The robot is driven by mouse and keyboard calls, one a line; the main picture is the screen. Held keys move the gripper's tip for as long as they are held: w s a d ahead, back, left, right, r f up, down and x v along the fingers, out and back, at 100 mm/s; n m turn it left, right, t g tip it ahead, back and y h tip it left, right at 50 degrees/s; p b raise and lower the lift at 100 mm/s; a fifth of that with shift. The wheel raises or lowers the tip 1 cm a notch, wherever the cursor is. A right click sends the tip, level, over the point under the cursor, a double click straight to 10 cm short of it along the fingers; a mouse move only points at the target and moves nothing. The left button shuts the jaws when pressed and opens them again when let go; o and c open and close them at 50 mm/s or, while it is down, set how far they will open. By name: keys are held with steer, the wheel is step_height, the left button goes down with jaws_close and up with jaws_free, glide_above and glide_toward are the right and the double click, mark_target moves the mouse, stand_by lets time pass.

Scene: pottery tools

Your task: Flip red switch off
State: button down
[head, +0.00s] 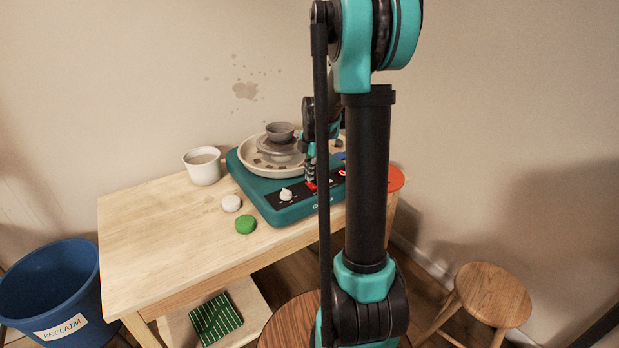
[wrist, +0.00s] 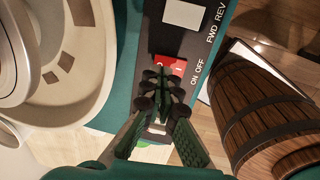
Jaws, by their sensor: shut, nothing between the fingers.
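The red switch (head: 311,186) is on the dark front panel of the teal pottery wheel (head: 285,213). In the wrist view the red switch (wrist: 176,65) shows by the printed words ON OFF, its near part hidden by my fingertips. My gripper (head: 310,177) is shut and empty, pointing down at the panel. In the wrist view my gripper (wrist: 162,85) has its fingertips together right at the switch's near edge. I cannot tell whether they touch it, or which way the switch is tipped.
A white knob (head: 286,195) is left of the switch; a pale FWD REV switch (wrist: 185,14) is on its other side. The wheel's pan (head: 248,165) holds stacked pottery. A white cup (head: 203,166) and green disc (head: 245,224) are on the wooden table (head: 150,230), whose left part is clear.

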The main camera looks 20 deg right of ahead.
steer(key=shift+f, duration=0.75)
steer(key=shift+w, duration=0.1)
steer(key=shift+w+f, duration=0.1)
steer(key=shift+f, duration=0.15)
steer(key=shift+s, duration=0.2)
steer(key=shift+s+d+r, duration=0.15)
steer(key=shift+s+d, duration=0.05)
steer(key=shift+s, duration=0.35)
